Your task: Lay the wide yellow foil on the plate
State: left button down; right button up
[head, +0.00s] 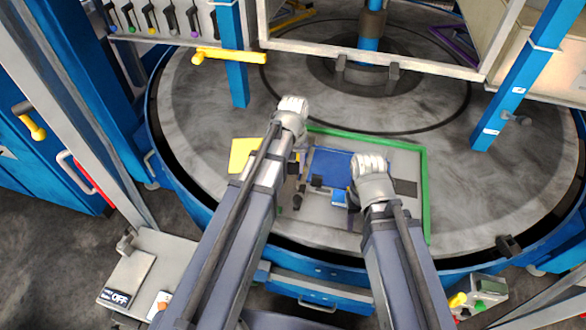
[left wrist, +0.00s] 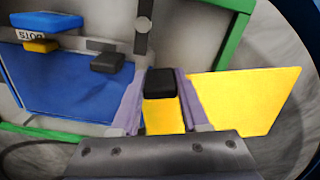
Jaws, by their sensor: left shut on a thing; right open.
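The yellow foil (head: 243,155) is a flat sheet at the left of the green-framed grey plate (head: 425,190), partly hidden by my left arm. In the left wrist view the yellow foil (left wrist: 248,98) runs from between the fingers out to the right, past the green frame. My left gripper (left wrist: 160,105) is shut on it, with a black block at the fingertips. A blue sheet (head: 330,163) lies on the plate; it also shows in the left wrist view (left wrist: 70,85). My right gripper (head: 352,205) is open over the plate, its fingers mostly hidden by its own wrist.
A small blue block (head: 339,198) is near my right gripper; a lettered blue piece (left wrist: 48,22) shows in the left wrist view. A dark patch (head: 405,188) lies at the plate's right.

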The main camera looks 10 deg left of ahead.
pick_arm(q)
notch_tip(320, 180, up, 4)
jog(key=p, duration=0.3)
jog(key=shift+r+p, duration=0.2)
jog(key=shift+p, duration=0.2)
pick_arm(e)
notch_tip(320, 180, up, 4)
jog(key=r, duration=0.1)
pick_arm(q)
notch_tip(320, 180, down, 7)
jog(key=b, duration=0.7)
pick_arm(e)
notch_tip(320, 180, down, 8)
jog(key=shift+r, duration=0.25)
pick_arm(q)
jog(key=shift+r, duration=0.1)
pick_arm(e)
jog(key=shift+r, duration=0.1)
pick_arm(q)
jog(key=shift+d+r+p, duration=0.1)
jog(key=shift+r+p, duration=0.1)
jog(key=shift+p, duration=0.1)
pick_arm(e)
jog(key=shift+r, duration=0.2)
